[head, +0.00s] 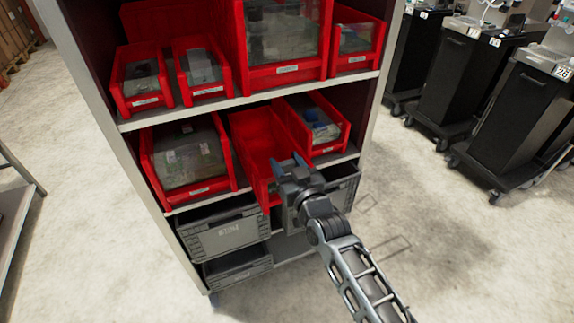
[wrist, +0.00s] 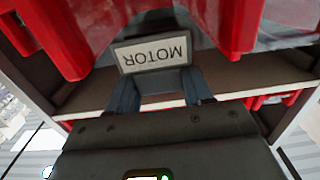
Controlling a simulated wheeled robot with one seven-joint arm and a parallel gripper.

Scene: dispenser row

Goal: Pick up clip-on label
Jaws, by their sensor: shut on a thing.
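The clip-on label (wrist: 152,55) is a pale plate in a dark frame reading MOTOR, upside down in the wrist view. My gripper (wrist: 161,84) has its two dark blue fingers on either side of the label's lower part, shut on it. In the head view my gripper (head: 290,166) is at the front of an open red bin (head: 256,135) on the middle shelf, which sticks out past the shelf edge. The label is hidden there by my gripper. I cannot tell whether the label still touches the bin.
Red bins flank it on the left (head: 187,165) and right (head: 322,125), with more on the shelf above. Grey crates (head: 222,230) sit below. Black wheeled bins (head: 510,110) stand at right. The floor in front is clear.

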